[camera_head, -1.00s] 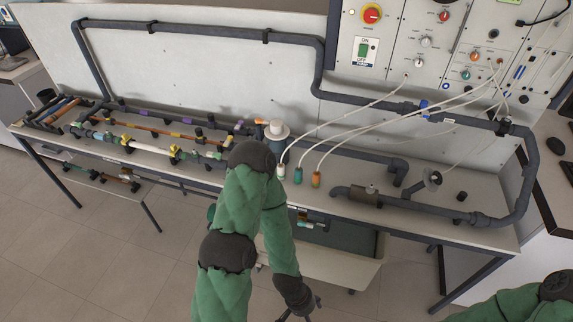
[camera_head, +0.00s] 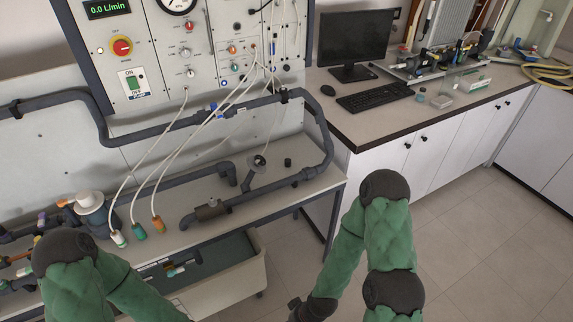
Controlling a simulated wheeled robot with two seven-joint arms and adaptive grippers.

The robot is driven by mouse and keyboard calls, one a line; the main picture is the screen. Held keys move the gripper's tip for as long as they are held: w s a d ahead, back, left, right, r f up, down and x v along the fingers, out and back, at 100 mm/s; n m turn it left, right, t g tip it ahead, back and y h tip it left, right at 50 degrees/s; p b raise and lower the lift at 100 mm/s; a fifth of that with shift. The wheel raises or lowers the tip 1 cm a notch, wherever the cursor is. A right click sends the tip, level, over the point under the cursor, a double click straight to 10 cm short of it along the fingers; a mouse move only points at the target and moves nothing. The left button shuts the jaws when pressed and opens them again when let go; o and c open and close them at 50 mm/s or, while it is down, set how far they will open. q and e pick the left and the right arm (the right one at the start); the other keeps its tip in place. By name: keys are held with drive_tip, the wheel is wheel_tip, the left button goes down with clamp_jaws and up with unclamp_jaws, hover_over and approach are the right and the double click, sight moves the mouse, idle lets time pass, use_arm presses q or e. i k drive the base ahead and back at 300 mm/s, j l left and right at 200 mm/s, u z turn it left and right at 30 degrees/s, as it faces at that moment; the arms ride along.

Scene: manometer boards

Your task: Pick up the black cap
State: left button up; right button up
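The black cap (camera_head: 288,162) is a small dark cylinder standing on the bench top (camera_head: 325,181), near its right end, inside the bend of the thick grey pipe (camera_head: 325,135). Nothing touches it. My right arm is in front of the bench on the right. Only a small part of my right gripper (camera_head: 295,303) shows at the bottom edge, well below the cap, and its fingers cannot be made out. My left arm is at the lower left, and its gripper is out of the frame.
A grey pipe with a valve (camera_head: 211,209) runs in front of the cap. White hoses end in coloured plugs (camera_head: 158,224) on the bench to the left. A control panel (camera_head: 205,50) stands behind. A counter with a keyboard (camera_head: 374,96) is at the right.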

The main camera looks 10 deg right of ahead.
sight(288, 161)
drive_tip(key=i+l, duration=0.15)
drive_tip(key=l, duration=0.25)
drive_tip(key=i+l, duration=0.15)
drive_tip(key=l, duration=0.25)
drive_tip(key=i+l, duration=0.15)
drive_tip(key=l, duration=0.25)
drive_tip(key=i+l+u, duration=0.1)
drive_tip(key=l, duration=0.3)
drive_tip(key=i, duration=0.05)
